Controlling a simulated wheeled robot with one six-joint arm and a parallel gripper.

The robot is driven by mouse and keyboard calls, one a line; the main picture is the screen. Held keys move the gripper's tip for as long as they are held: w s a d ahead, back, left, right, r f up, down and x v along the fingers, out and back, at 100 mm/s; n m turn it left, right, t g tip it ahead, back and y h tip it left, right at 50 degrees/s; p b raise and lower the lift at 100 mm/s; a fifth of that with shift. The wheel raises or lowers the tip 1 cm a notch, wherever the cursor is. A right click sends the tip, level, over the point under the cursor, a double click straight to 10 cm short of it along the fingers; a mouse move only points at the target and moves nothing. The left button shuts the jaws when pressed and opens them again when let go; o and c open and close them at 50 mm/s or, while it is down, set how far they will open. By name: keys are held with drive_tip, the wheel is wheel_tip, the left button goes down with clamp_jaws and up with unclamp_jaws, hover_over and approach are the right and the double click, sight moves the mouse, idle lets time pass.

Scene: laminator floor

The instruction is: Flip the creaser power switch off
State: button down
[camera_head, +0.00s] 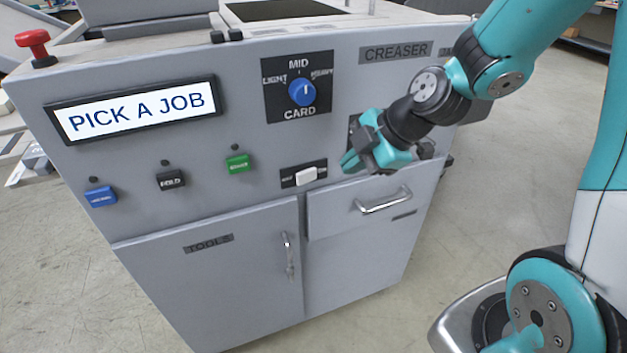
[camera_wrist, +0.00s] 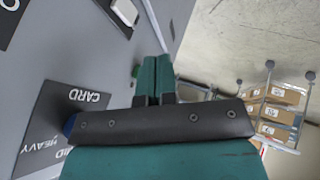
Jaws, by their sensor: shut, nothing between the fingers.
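The creaser (camera_head: 250,130) is a grey cabinet with a control panel, labelled CREASER at upper right. My gripper (camera_head: 350,160) is shut and empty in front of the panel's right part, right of a white slide switch (camera_head: 306,175). A dark plate (camera_head: 353,122) behind my gripper is mostly hidden; I cannot tell whether it carries the power switch. In the wrist view my shut fingers (camera_wrist: 155,68) point along the panel. A small green part (camera_wrist: 135,72) shows just left of them; I cannot tell whether they touch. The white slide switch (camera_wrist: 125,11) is at the top.
A blue card dial (camera_head: 302,92), a display reading PICK A JOB (camera_head: 135,109), and blue, black and green buttons (camera_head: 238,164) share the panel. A red mushroom button (camera_head: 33,42) stands on top. A drawer handle (camera_head: 384,201) sticks out below my gripper.

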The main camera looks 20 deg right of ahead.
sight(311, 177)
drive_tip(key=shift+d, duration=0.15)
drive_tip(key=x, duration=0.3)
drive_tip(key=w+p+x, duration=0.1)
drive_tip(key=x, duration=0.3)
drive_tip(key=w+r+x, duration=0.1)
drive_tip(key=x, duration=0.3)
drive_tip(key=shift+w, duration=0.1)
drive_tip(key=shift+w+f, duration=0.1)
drive_tip(key=shift+w, duration=0.55)
drive_tip(key=shift+w, duration=0.1)
